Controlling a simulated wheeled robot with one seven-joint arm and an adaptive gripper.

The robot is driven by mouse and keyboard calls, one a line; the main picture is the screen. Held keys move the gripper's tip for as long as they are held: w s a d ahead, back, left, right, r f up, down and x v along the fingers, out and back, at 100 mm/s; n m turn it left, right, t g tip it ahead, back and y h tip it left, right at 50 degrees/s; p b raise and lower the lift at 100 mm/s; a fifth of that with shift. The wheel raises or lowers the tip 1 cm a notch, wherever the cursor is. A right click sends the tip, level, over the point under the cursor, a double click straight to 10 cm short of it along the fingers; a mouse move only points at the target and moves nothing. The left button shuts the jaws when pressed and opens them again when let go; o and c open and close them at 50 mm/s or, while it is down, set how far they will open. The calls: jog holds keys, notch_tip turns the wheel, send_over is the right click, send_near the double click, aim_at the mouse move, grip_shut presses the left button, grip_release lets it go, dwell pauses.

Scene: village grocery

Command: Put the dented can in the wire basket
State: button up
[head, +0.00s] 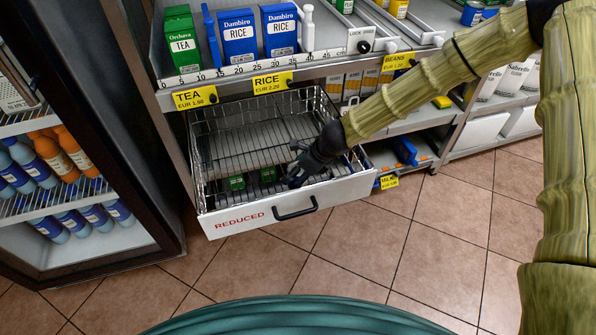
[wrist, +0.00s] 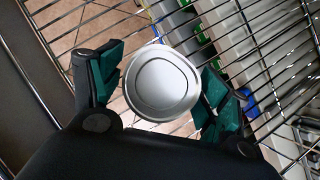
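The wire basket (head: 203,149) is a pulled-out wire drawer with a white front marked REDUCED, below the shelf. My gripper (head: 297,178) reaches down into its right front part. In the wrist view a can (wrist: 162,84) shows its round, pale metal end between the two green-padded fingers of my gripper (wrist: 163,90). The pads lie very close to the can on both sides; I cannot tell whether they press on it. No dent shows on this end, and the can's side is hidden. The can cannot be made out in the head view.
Two small green packs (head: 237,182) (head: 268,174) show low in the basket. A shelf with tea (head: 182,42) and rice boxes (head: 238,36) hangs above it. A bottle cooler (head: 150,215) stands at left. The tiled floor (head: 350,235) in front is clear.

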jog(key=shift+r, duration=0.15)
jog(key=shift+r, duration=0.2)
jog(key=p+v, duration=0.4)
jog(key=v, duration=0.7)
jog(key=shift+d+r, duration=0.25)
jog(key=shift+r, duration=0.05)
jog(key=shift+c, duration=0.3)
dwell(0.6)
